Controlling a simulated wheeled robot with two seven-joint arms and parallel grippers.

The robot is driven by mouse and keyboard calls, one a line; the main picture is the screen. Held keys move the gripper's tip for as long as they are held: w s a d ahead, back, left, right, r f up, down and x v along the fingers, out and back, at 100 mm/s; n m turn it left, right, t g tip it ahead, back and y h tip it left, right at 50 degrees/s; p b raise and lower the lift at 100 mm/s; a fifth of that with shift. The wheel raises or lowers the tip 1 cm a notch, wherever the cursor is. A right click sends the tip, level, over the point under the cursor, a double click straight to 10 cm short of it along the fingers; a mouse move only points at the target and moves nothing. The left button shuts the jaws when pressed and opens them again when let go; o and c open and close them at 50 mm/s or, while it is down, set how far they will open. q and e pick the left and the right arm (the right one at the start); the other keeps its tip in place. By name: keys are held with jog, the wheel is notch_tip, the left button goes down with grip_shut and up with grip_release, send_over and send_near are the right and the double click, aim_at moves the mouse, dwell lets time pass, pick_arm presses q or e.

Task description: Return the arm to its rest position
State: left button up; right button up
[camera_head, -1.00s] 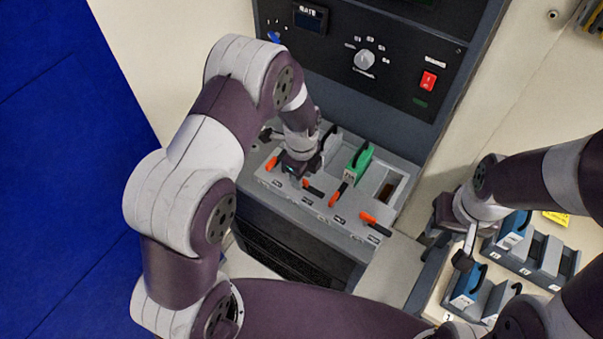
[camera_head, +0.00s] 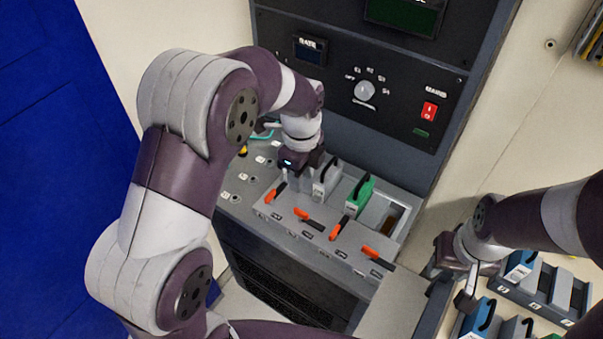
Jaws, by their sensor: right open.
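My left arm comes in from the left and bends over the console. Its gripper (camera_head: 298,170) is above the back left of the slot row, close to a grey module (camera_head: 326,180) with a black handle. Its fingers are mostly hidden, so I cannot tell whether they are open or touch anything. A green module (camera_head: 358,194) stands to the right of the grey one.
Several orange levers (camera_head: 308,219) line the front of the slot row. A panel with a knob (camera_head: 365,91) and a red mains switch (camera_head: 429,111) rises behind. Blue modules (camera_head: 479,318) sit in racks (camera_head: 541,287) at the right. A blue surface lies far left.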

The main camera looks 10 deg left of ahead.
pick_arm(q)
jog(key=s+a+n, duration=0.3)
jog(key=s+n, duration=0.4)
jog(key=n, duration=0.3)
jog(key=s+a+n+t, duration=0.1)
jog(key=s+a+n, duration=0.2)
jog(key=s+n, duration=0.4)
jog(key=n, duration=0.4)
jog(key=shift+s+n, duration=0.2)
jog(key=shift+n, duration=0.1)
jog(key=shift+s, duration=0.2)
